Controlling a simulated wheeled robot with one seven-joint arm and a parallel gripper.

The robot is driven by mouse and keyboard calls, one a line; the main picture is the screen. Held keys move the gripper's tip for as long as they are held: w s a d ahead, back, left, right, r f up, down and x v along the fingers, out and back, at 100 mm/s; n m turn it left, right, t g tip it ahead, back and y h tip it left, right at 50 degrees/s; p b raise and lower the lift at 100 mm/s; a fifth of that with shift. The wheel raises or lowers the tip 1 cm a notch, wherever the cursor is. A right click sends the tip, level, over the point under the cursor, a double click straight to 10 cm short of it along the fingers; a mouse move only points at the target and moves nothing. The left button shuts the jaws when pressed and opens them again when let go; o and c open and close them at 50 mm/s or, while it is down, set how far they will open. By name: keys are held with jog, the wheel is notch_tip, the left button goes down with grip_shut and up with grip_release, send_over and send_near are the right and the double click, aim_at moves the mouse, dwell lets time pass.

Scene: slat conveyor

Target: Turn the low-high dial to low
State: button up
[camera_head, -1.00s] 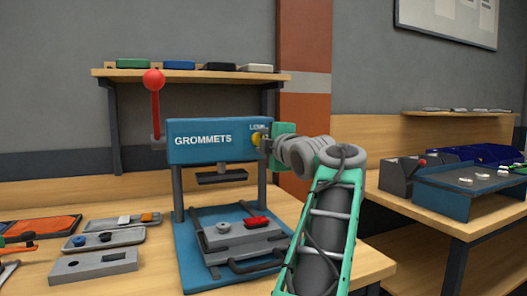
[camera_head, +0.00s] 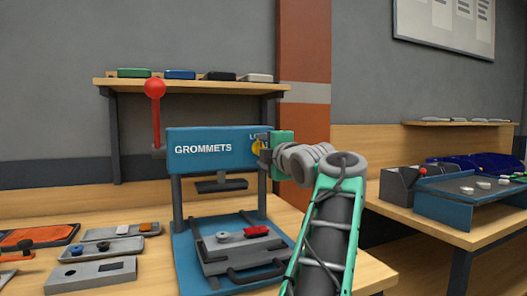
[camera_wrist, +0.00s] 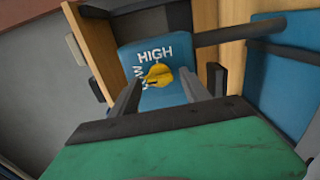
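The yellow dial (camera_wrist: 158,76) is on the blue front panel of the press (camera_head: 205,150) marked GROMMETS. In the wrist view, HIGH is printed above the dial and LOW runs down its left side. The dial's exact pointing direction is hard to tell. My gripper (camera_wrist: 174,78) is open, with one finger on each side of the dial and visible gaps between them. In the head view, my gripper (camera_head: 262,146) reaches the panel's right end from the right, partly hiding the dial and the label.
A red-knobbed lever (camera_head: 155,115) stands at the press's left side. A shelf (camera_head: 190,87) with several coloured boxes is behind. Trays (camera_head: 102,250) lie on the bench at left. A second bench (camera_head: 455,215) stands at right.

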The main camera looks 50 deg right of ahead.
jog(key=v, duration=0.7)
jog(key=shift+s+a, duration=0.2)
jog(key=shift+s, duration=0.15)
